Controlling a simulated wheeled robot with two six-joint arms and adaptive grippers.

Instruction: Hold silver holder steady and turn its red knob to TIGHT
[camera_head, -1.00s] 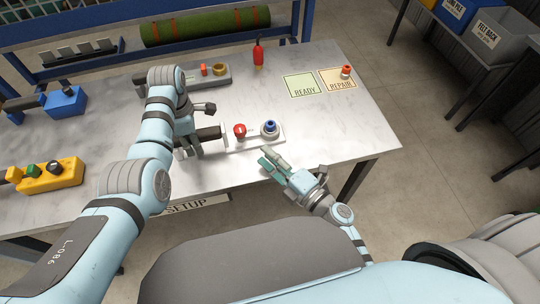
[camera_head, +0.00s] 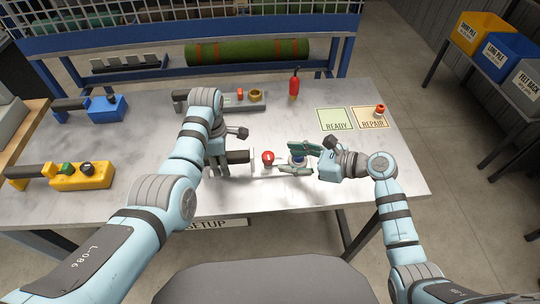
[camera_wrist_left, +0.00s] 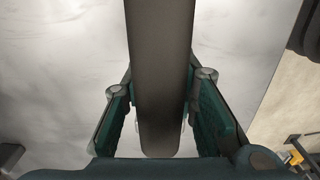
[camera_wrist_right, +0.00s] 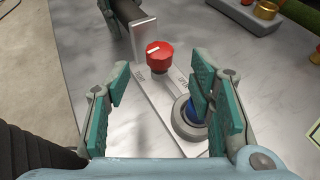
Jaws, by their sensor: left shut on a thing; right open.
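The silver holder (camera_wrist_right: 150,105) lies flat on the table as a pale plate with a black handle (camera_head: 238,157). A blue knob (camera_wrist_right: 197,108) on a round grey base sits near the plate's other end. My left gripper (camera_head: 217,155) is shut on the black handle, which fills the jaws in the left wrist view (camera_wrist_left: 160,80). My right gripper (camera_head: 285,158) is open above the plate, its fingers around the blue knob's area and pointing at the red knob.
A yellow holder (camera_head: 82,177) and a blue holder (camera_head: 105,108) are at left. A grey holder (camera_head: 230,107) and red bottle (camera_head: 294,85) stand behind. Green READY (camera_head: 334,118) and orange REPAIR (camera_head: 366,120) mats lie at right; a red-topped piece (camera_head: 380,110) stands on REPAIR.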

